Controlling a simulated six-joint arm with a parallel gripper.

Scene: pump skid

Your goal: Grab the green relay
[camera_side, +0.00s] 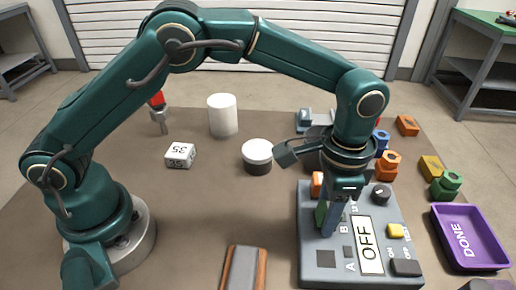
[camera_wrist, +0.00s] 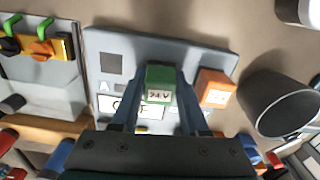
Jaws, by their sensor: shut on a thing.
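The green relay (camera_wrist: 160,82) has a pale "24V" label and stands at the grey panel (camera_wrist: 210,58) in the wrist view. A sliver of it (camera_side: 320,214) shows in the side view, mostly hidden by my fingers. My gripper (camera_wrist: 156,98) points down over the panel, with one finger on each side of the relay, shut on it. In the side view my gripper (camera_side: 329,220) is low over the panel's left part. I cannot tell whether the relay is seated or slightly raised.
An orange relay (camera_wrist: 215,88) stands close beside the green one. The panel carries an "OFF" display (camera_side: 367,245), a black knob (camera_side: 381,194) and a yellow button (camera_side: 395,231). A purple "DONE" tray (camera_side: 487,263) lies to the right. A dark cup (camera_wrist: 277,104) stands near the panel.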

